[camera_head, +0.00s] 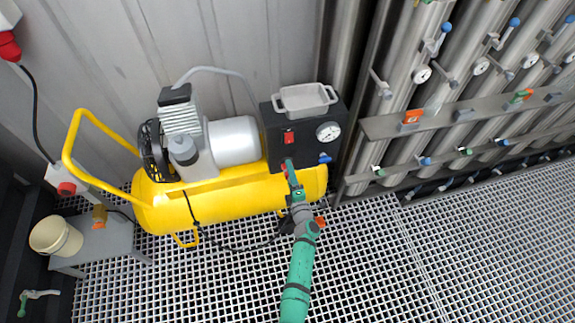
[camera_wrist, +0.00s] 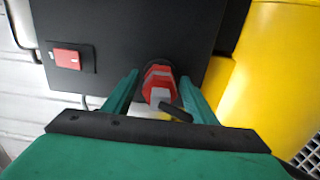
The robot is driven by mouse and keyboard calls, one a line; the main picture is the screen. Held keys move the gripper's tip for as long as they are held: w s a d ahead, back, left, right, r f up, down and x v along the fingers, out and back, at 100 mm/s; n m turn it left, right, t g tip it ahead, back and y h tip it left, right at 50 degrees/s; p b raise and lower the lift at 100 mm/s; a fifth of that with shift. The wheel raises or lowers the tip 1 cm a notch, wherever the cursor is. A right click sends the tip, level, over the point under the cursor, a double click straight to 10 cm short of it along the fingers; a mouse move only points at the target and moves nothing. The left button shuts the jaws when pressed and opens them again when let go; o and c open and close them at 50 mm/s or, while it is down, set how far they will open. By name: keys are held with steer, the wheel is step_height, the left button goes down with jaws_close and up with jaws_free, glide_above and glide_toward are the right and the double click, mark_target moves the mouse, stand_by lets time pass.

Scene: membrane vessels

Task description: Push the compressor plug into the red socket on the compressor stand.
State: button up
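My green gripper (camera_head: 290,168) reaches to the lower front of the black compressor stand (camera_head: 270,112). In the wrist view its two fingers (camera_wrist: 159,78) stand partly closed, one on each side of a red plug (camera_wrist: 157,78) with a pale grey rear end and a short black stub. The fingertips appear to touch the plug's sides. The plug points at the black panel (camera_wrist: 120,25). A dark round edge shows behind it, but the socket itself is mostly hidden, and I cannot tell how deep the plug sits.
The yellow compressor tank (camera_head: 230,203) lies close beside the stand. A red switch (camera_head: 289,138), a gauge (camera_head: 328,132) and a blue valve (camera_head: 325,158) are on the panel. A black cable (camera_head: 232,248) runs over the grating. Pipes (camera_head: 470,75) line the right. The grating at lower right is clear.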

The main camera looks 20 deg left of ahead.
steer(key=c, duration=1.1)
steer(key=shift+v, duration=3.05)
